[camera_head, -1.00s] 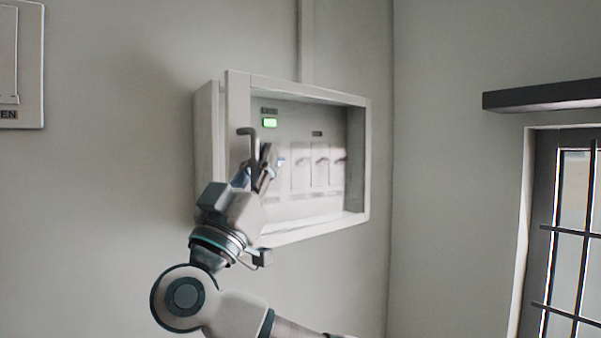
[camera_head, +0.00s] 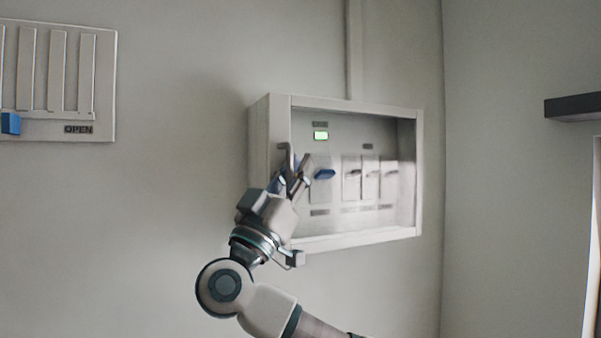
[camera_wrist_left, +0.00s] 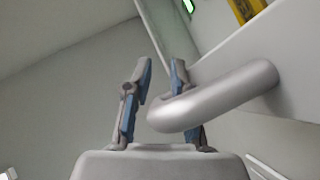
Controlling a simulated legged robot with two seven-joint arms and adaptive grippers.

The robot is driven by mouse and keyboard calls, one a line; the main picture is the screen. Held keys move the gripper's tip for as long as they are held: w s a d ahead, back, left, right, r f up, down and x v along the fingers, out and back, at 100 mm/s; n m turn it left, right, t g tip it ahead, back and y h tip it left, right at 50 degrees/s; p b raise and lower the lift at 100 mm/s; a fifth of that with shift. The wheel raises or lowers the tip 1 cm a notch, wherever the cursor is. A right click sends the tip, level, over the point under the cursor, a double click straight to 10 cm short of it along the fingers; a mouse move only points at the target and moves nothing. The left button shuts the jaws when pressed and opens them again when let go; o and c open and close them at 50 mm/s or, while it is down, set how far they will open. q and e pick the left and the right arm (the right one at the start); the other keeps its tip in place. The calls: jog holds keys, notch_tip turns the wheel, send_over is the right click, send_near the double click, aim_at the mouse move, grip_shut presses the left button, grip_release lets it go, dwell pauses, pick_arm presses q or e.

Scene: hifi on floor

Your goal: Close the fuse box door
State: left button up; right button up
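The fuse box (camera_head: 403,234) is on the wall with its inside in view. Its door (camera_head: 279,125) stands open at the left side, seen nearly edge-on. A grey bent handle (camera_head: 284,152) sticks out from the door. My left gripper (camera_head: 293,170) is at this handle, in front of the box's left part. In the left wrist view, the silver handle (camera_wrist_left: 215,98) comes out of a pale panel and crosses in front of the right finger's lower part. The fingers stand apart with a gap between them; I cannot tell whether they touch the handle. My right gripper is out of view.
Inside the box are a green light (camera_head: 321,135), a blue switch (camera_head: 325,174) and several pale switches. A panel marked OPEN (camera_head: 88,129) is on the wall at the left. A dark shelf (camera_head: 573,107) juts out at the right. The wall below the box is clear.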

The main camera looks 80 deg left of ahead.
pick_arm(q)
jog(key=v, duration=1.2)
jog(key=shift+w+f, duration=0.1)
jog(key=shift+w, duration=0.1)
